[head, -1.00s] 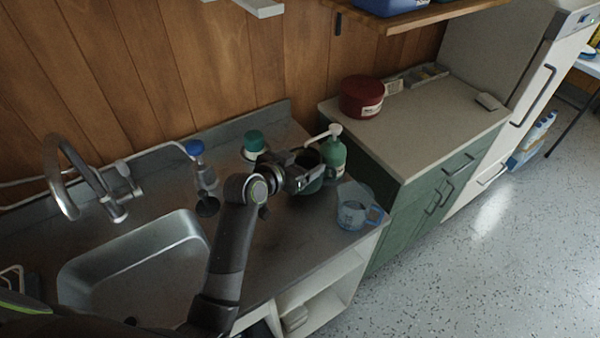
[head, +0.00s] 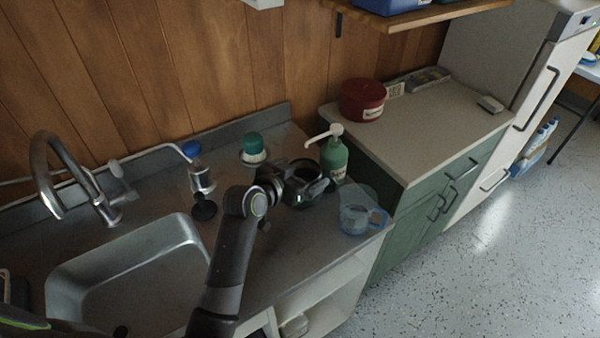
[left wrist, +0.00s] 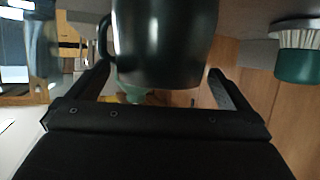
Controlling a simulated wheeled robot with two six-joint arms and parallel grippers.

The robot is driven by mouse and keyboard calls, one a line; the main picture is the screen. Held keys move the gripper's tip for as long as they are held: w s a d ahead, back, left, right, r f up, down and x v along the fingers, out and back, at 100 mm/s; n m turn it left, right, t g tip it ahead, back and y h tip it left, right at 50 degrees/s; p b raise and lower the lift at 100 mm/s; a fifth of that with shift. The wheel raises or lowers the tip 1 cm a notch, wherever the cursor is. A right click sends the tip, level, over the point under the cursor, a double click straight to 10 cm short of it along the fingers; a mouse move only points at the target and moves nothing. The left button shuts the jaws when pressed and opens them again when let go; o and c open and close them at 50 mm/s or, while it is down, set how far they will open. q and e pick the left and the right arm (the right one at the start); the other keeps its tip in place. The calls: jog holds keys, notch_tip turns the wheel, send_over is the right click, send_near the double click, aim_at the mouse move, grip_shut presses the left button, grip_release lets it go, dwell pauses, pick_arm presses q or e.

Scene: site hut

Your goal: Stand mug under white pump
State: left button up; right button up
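The dark green mug (head: 306,169) is upright over the counter, its open rim showing in the head view. My left gripper (head: 305,182) is around it, with a finger on each side; the left wrist view shows the mug (left wrist: 165,45) between both fingers (left wrist: 160,80), handle at the left. The green bottle (head: 334,163) with the white pump (head: 330,134) stands just behind and right of the mug. Its spout points left, above the mug's far side. Whether the mug's base touches the counter is hidden. My right gripper is not in view.
A clear blue jug (head: 358,218) stands right of the mug near the counter edge. A teal-topped brush (head: 253,147) stands behind left. A blue-capped item (head: 193,150), tap (head: 75,175) and sink (head: 130,270) lie left. A red tin (head: 362,100) is on the cabinet.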

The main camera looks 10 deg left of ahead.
pick_arm(q)
jog(key=v, duration=1.2)
jog(key=shift+r+b, duration=0.15)
jog(key=shift+b, duration=0.25)
jog(key=shift+s+d, duration=0.1)
